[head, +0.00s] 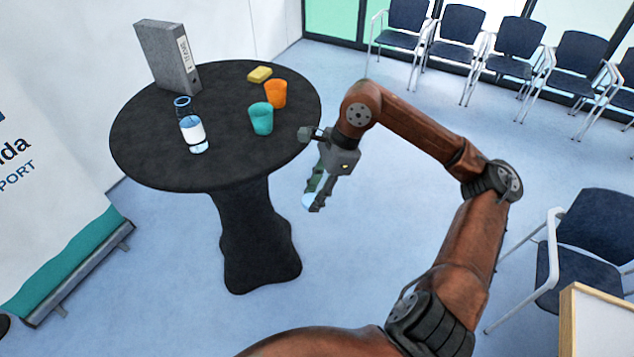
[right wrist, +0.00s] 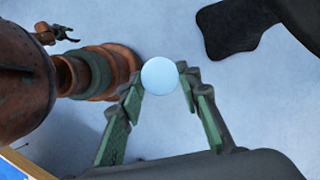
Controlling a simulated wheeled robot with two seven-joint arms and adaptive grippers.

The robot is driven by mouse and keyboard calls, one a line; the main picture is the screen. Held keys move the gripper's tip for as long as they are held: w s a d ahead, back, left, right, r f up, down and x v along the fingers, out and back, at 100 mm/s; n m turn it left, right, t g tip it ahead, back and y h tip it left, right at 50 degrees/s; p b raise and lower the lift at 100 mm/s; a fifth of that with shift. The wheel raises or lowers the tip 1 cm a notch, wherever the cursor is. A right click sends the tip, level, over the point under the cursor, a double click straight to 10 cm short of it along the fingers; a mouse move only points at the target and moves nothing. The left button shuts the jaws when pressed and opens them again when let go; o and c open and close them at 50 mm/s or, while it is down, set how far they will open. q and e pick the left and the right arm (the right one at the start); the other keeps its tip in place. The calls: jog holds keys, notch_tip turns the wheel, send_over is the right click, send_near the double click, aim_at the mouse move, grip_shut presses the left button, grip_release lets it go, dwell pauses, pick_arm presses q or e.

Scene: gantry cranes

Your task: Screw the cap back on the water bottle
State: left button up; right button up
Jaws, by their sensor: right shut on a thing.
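The water bottle (head: 192,130) is clear with a white label and a blue ring at its neck. It stands upright on the round black table (head: 150,165), at the left. My right gripper (head: 312,203) is low beside the table's right edge, well away from the bottle. It is shut on the light blue cap (right wrist: 160,76), a round disc between the fingertips in the right wrist view. In the head view the cap (head: 308,201) is mostly hidden by the fingers. My left gripper (right wrist: 66,33) shows small in the right wrist view, its jaws unclear.
A teal cup (head: 261,119), an orange cup (head: 275,94), a yellow sponge (head: 260,75) and a grey binder (head: 168,55) stand on the table. Several blue chairs (head: 395,35) line the back; another (head: 590,245) is at right. A banner (head: 45,150) stands at left.

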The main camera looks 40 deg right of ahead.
jog(key=a+f+n+g+h, duration=0.2)
jog(key=a+f+n, duration=0.4)
jog(key=f+n, duration=0.3)
jog(key=w+a+f+n+g+h, duration=0.1)
jog(key=a+f+n+g, duration=0.3)
jog(key=n, duration=1)
jog(key=shift+w+a+f+h, duration=0.15)
jog(key=shift+a+f+h, duration=0.25)
jog(key=shift+a+f, duration=1.65)
jog(key=shift+d+f, duration=0.45)
jog(key=shift+d, duration=0.05)
